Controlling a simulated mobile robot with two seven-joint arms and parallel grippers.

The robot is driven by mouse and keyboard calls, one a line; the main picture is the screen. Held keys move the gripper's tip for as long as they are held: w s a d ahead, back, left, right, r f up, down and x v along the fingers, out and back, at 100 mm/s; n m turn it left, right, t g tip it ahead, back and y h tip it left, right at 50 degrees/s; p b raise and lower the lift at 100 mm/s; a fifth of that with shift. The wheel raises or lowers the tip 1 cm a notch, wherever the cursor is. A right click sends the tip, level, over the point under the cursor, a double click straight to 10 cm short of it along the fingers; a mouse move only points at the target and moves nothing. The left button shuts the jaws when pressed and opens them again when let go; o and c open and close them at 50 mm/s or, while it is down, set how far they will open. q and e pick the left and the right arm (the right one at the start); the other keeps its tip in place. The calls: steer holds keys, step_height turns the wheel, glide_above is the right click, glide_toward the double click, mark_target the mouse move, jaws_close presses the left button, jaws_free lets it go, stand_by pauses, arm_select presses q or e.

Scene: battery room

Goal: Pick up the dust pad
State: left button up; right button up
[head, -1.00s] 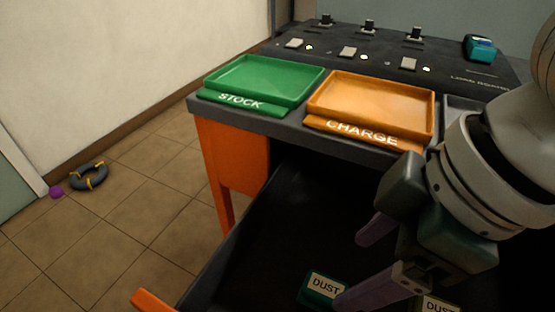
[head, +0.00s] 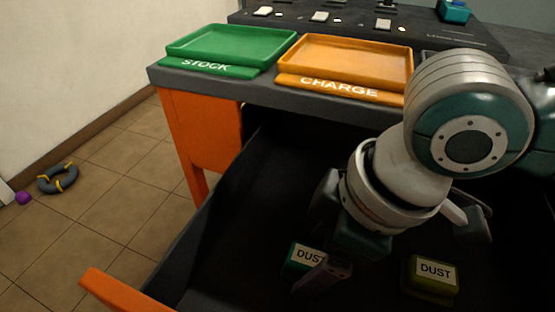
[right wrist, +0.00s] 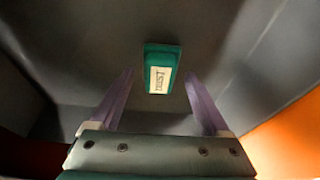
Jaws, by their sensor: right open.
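A teal pad with a white DUST label (head: 296,262) lies in the open dark drawer. An olive-green pad labelled DUST (head: 430,288) lies to its right in the same drawer. My right gripper (head: 318,280) reaches down into the drawer, and one finger covers part of the teal pad in the head view; the other finger is hidden. In the right wrist view the teal pad (right wrist: 161,54) shows between and beyond the two spread fingers (right wrist: 160,75), with nothing held. I cannot tell the remaining height exactly. My left gripper is not in view.
The drawer walls (head: 195,260) surround the pads, with an orange front edge (head: 105,292). Above, the bench holds a green STOCK tray (head: 230,45) and an orange CHARGE tray (head: 345,62), both empty.

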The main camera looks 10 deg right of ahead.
mark_target(315, 258)
steer(key=shift+c, duration=0.2)
jaws_close()
stand_by(0.3)
step_height(315, 258, up, 20)
steer(key=p, duration=0.7)
